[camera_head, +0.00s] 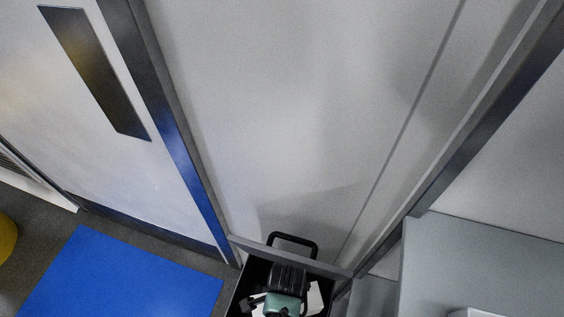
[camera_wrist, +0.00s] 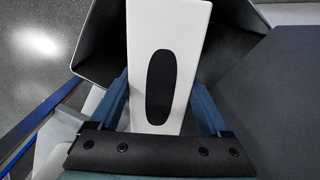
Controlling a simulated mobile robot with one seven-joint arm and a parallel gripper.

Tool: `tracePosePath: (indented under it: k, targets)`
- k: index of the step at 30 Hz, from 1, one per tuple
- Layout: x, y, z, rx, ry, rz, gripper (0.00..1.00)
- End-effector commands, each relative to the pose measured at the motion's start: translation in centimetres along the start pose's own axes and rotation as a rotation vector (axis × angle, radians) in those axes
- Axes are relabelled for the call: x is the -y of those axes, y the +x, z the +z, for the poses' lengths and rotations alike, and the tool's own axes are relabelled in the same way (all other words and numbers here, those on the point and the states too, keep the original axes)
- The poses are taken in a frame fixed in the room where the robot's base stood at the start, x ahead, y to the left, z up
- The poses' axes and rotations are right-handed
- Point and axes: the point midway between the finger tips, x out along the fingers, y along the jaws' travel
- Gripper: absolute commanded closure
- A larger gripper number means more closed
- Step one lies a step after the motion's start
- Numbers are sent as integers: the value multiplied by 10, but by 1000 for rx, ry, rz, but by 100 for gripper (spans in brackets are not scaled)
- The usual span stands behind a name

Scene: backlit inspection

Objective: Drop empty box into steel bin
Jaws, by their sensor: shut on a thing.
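The empty box is white with a black oval opening (camera_wrist: 143,120), and it fills the middle of the wrist view. My gripper (camera_wrist: 160,82) is shut on it, with one blue finger along each side. Behind the box is the dark, open steel bin (camera_wrist: 98,45), its interior showing on both sides of the box. In the head view, the bin (camera_head: 246,284) is at the bottom edge, and my gripper (camera_head: 287,304) is over its opening. Only a small white part of the box (camera_head: 314,298) shows there; the bin's floor is hidden.
A blue mat (camera_head: 120,280) lies on the dark floor left of the bin. A pale wall panel (camera_head: 280,120) rises behind the bin. A grey surface (camera_head: 480,265) is to the right. A yellow object (camera_head: 6,237) is at the far left.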

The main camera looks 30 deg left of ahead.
Motion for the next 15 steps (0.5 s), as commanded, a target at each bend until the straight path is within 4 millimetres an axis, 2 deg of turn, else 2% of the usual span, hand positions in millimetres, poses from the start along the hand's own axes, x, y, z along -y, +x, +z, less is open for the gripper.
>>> tracePosePath:
  k: [1,6,10,15]
  targets:
    - [0,12,0,0,-1,0,73]
    - [0,31,0,0,-1,0,73]
    - [0,39,0,-1,-1,0,73]
    - [0,39,0,-1,0,0,73]
